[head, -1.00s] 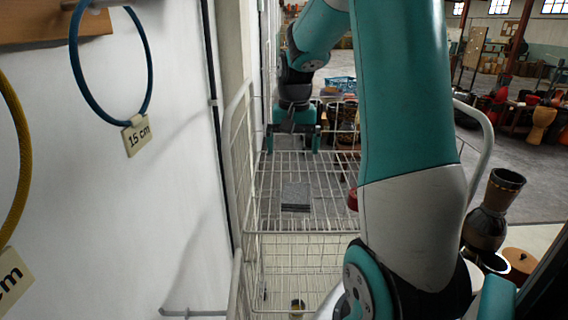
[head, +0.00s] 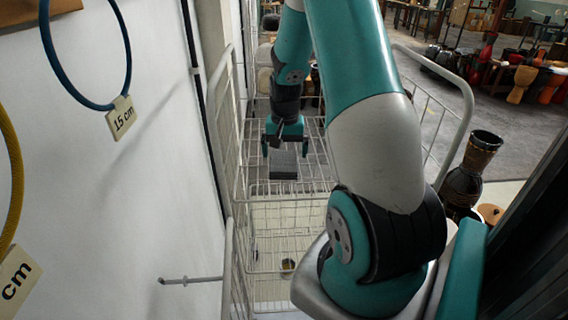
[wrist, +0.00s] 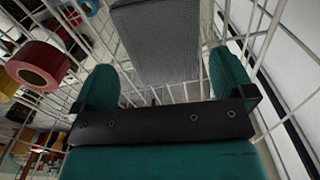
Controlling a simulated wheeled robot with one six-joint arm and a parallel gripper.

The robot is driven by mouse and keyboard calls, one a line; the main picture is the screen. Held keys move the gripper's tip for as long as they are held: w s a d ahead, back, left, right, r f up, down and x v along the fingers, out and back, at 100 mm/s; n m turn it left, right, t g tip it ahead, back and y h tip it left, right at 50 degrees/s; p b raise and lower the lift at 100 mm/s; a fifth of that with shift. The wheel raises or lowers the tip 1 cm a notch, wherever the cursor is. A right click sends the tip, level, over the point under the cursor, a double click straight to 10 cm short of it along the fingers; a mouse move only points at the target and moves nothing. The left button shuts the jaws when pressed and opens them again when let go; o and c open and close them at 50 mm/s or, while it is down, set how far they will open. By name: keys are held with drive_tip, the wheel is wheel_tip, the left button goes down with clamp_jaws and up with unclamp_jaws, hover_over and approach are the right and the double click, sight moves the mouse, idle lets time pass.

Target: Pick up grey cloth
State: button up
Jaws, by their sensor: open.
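The grey cloth (head: 284,165) is a small folded rectangle lying on the upper wire shelf of a white cart. My gripper (head: 285,150) is open, with its two teal fingers pointing down just behind the cloth as the head view shows it. In the wrist view the cloth (wrist: 158,40) lies ahead of the open gripper (wrist: 162,85), lined up with the gap between the fingers. The fingers do not appear closed on it. Whether they touch the shelf is unclear.
The white wire cart (head: 292,190) has raised mesh sides around the shelf. A white wall with hanging hoops (head: 88,60) is close on the left. A dark goblet drum (head: 468,172) stands right of the cart. A red roll (wrist: 38,64) shows in the wrist view.

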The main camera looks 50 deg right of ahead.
sight(284, 160)
wheel_tip(284, 160, down, 4)
drive_tip(key=shift+w+f+p, duration=0.15)
drive_tip(key=shift+f+p, duration=0.05)
drive_tip(key=shift+p, duration=0.3)
drive_tip(key=shift+c, duration=0.5)
drive_tip(key=c, duration=0.6)
drive_tip(key=shift+c, duration=0.2)
drive_tip(key=shift+r, duration=0.15)
